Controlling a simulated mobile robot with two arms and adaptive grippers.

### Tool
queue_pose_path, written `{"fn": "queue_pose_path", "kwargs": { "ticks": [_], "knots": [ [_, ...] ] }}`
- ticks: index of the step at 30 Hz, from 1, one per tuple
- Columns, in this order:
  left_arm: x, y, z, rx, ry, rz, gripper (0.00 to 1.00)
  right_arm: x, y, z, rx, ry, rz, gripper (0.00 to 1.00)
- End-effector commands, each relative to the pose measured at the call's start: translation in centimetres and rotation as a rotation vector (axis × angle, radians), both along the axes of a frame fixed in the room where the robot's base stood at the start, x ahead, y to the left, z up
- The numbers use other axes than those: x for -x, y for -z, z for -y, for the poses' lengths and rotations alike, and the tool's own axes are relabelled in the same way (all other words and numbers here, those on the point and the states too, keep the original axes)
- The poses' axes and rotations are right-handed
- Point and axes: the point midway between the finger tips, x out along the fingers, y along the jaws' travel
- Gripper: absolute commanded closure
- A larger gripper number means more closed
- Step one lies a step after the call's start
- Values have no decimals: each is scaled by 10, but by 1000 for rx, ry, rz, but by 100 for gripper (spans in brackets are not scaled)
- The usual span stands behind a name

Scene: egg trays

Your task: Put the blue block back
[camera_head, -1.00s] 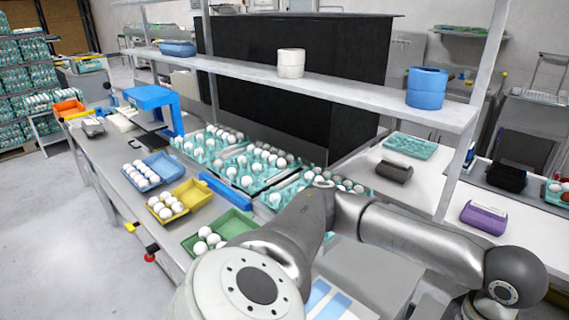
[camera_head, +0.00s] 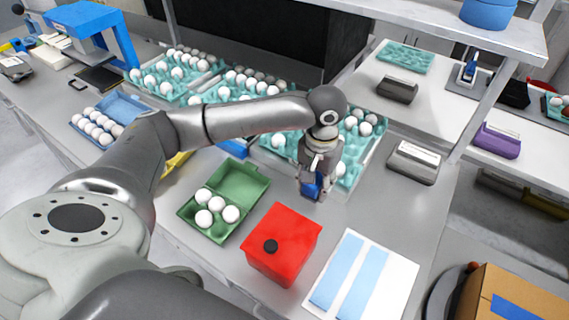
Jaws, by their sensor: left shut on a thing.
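My left gripper (camera_head: 312,190) points down over the grey table, just in front of the teal egg trays. It is shut on a small blue block (camera_head: 312,184), which is partly hidden by the fingers. Whether the block touches the table I cannot tell. A longer blue bar (camera_head: 232,149) lies beside the egg trays, partly hidden by my left arm. My right gripper is not in view.
A green carton (camera_head: 253,183) with several eggs, a red box (camera_head: 295,228) and a white sheet with blue stripes (camera_head: 393,287) lie in front of the gripper. A grey device (camera_head: 413,162) is to its right. Teal egg trays (camera_head: 372,158) stand behind it.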

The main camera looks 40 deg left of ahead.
Motion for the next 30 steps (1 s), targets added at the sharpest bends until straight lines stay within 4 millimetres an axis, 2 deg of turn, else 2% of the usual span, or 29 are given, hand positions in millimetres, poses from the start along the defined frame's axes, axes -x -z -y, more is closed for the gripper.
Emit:
{"fn": "queue_pose_path", "kwargs": {
  "ticks": [9,14,21,30],
  "knots": [
    [0,50,0,-1,0,-4,95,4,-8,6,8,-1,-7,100],
    [0,66,0,-1,0,-2,95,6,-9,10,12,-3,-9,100],
    [0,97,0,-2,1,-2,95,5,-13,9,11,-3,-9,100],
    [0,101,0,-1,1,0,95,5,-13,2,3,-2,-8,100]
  ]
}}
